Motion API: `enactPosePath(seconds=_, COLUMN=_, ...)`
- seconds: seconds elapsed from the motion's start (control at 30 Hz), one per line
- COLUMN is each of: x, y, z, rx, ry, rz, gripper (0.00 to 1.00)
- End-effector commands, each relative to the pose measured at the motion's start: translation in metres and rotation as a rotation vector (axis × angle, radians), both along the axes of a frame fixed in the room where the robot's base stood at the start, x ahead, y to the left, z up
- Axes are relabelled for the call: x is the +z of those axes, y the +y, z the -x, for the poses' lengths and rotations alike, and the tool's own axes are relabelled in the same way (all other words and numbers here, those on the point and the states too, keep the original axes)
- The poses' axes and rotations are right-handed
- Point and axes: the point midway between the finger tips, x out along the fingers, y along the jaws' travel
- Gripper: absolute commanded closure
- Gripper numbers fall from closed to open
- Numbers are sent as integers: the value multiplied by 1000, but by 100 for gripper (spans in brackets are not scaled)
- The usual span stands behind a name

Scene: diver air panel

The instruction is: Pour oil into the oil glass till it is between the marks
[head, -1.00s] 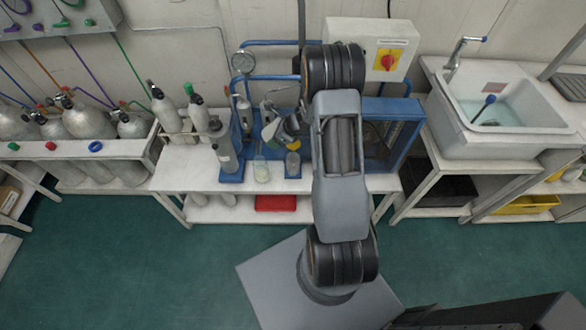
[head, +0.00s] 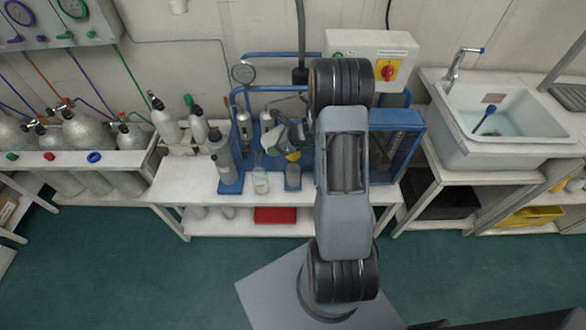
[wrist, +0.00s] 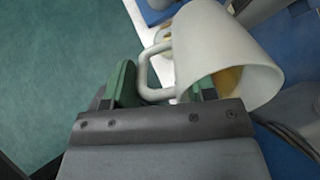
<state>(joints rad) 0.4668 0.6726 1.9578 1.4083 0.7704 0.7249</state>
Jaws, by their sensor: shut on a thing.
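My gripper (wrist: 160,90) is shut on the handle of a white jug (wrist: 205,45) in the wrist view. The jug is tilted, and a yellow patch shows at its open end; I cannot tell whether that is oil. In the head view my gripper (head: 285,140) is above the blue base, and the jug is hard to make out there. A clear glass with pale yellow contents (head: 261,181) stands at the bench front. A greyer glass (head: 293,176) stands to its right. I cannot tell which is the oil glass, and no marks are readable.
A blue-framed machine (head: 398,150) stands right of my arm, with a gauge (head: 243,73) and blue pipes behind. Grey cylinders (head: 222,152) stand left of the glasses. A sink (head: 495,115) is at the right. The green floor in front is open.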

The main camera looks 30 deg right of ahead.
Motion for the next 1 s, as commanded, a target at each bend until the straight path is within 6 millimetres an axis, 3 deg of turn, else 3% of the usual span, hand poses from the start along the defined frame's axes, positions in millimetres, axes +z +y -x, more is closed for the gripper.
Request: enactPosePath(seconds=1.0, x=80, y=-1, z=1, rx=-1, ry=-86, rz=-83, gripper=86)
